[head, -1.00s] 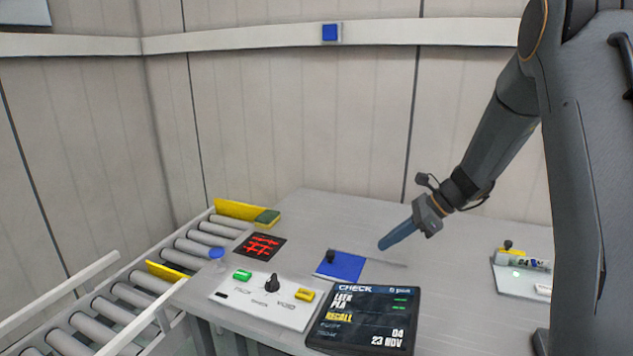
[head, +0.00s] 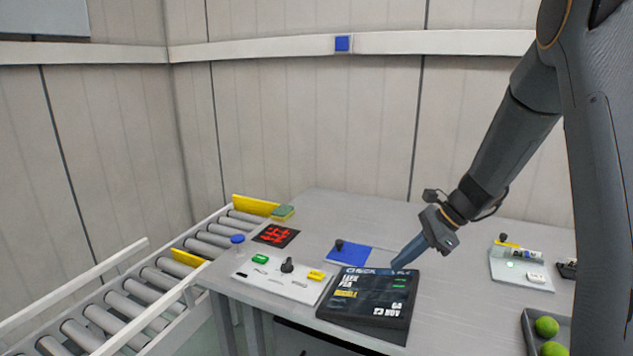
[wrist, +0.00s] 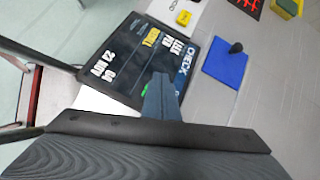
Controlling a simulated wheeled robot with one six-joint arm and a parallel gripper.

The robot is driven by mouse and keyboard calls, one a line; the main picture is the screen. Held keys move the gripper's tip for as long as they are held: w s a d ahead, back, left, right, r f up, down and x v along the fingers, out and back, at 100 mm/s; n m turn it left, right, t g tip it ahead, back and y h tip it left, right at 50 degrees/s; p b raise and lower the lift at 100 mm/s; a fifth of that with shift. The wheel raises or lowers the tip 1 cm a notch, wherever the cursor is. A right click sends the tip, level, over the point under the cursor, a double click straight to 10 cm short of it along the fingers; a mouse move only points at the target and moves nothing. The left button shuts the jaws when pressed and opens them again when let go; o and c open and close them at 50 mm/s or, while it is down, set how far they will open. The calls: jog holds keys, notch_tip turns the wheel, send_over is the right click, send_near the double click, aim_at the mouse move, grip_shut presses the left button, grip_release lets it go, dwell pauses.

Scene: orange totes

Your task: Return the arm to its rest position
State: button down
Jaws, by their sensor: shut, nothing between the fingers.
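My gripper (head: 402,258) is shut and empty, its blue-grey fingers together and pointing down and left, over the far right edge of the dark display panel (head: 368,306) marked CHECK and RECALL. In the wrist view the closed fingers (wrist: 161,92) overlap the panel's edge in the picture; I cannot tell whether they touch it. My arm comes down from the upper right of the head view.
A blue pad (head: 350,254) with a dark knob lies behind the panel. A roller conveyor (head: 160,278) runs along the left. At right are a white tray (head: 522,270) and a dark tray (head: 531,330) with green balls.

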jog(key=s+n+h, duration=0.1)
jog(key=s+n, duration=0.2)
jog(key=s, duration=0.1)
jog(key=s+a+n+h, duration=0.1)
jog(key=s+n, duration=0.2)
jog(key=s, duration=0.1)
jog(key=s+n+g+h, duration=0.1)
jog(key=s+n+h, duration=0.1)
jog(key=s, duration=0.3)
jog(key=shift+a+f+n, duration=0.4)
jog(key=shift+n, duration=0.1)
jog(key=s+n+h, duration=0.3)
jog(key=s+n, duration=0.6)
jog(key=s, duration=0.1)
jog(key=shift+s+d+n+t, duration=0.15)
jog(key=shift+s+n+t, duration=0.1)
jog(key=shift+n+t, duration=0.15)
jog(key=shift+f, duration=0.1)
